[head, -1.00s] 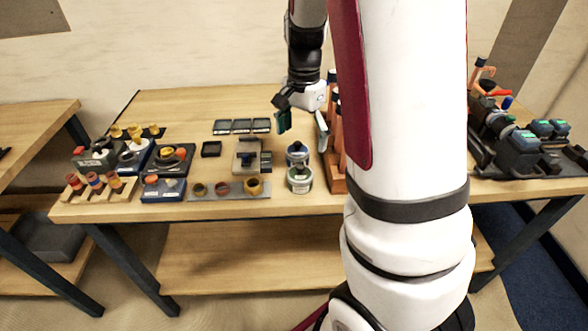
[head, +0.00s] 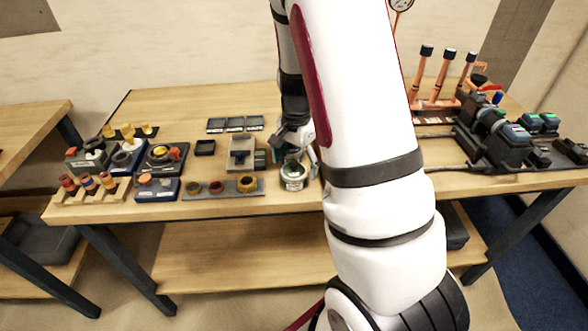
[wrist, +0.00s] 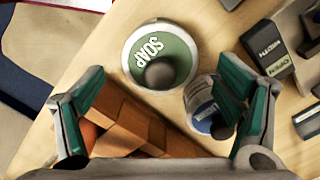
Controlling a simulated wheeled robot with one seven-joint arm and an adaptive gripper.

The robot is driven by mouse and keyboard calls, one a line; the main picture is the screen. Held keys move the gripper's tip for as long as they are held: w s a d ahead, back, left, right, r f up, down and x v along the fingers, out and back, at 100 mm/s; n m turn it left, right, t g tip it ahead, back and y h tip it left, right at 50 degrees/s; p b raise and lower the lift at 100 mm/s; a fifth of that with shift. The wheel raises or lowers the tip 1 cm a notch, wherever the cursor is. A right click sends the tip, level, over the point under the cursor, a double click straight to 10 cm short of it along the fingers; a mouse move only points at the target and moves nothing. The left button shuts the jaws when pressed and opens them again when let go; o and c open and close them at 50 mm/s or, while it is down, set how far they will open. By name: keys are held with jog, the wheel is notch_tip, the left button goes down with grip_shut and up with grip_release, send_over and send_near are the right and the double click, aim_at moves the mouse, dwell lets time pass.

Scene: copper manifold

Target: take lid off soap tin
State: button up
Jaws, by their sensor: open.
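The soap tin (head: 293,179) stands upright on the bench near its front edge. In the wrist view its round green lid (wrist: 178,45) reads SOAP, has a dark ball knob (wrist: 160,74) and sits on the tin. My gripper (head: 298,158) is open and empty just behind and above the tin. In the wrist view my gripper (wrist: 160,105) has its two teal-padded fingers wide apart. The lid lies ahead of the fingertips, not between them.
A second tin with a blue label (wrist: 203,101) stands close beside the soap tin, near my right-hand finger. A grey tray of rings (head: 222,188) lies left of the tin. Copper pipes (head: 447,75) stand at the right.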

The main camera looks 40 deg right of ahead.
jog(key=c, duration=1.1)
jog(key=shift+o, duration=0.2)
jog(key=shift+r, duration=0.15)
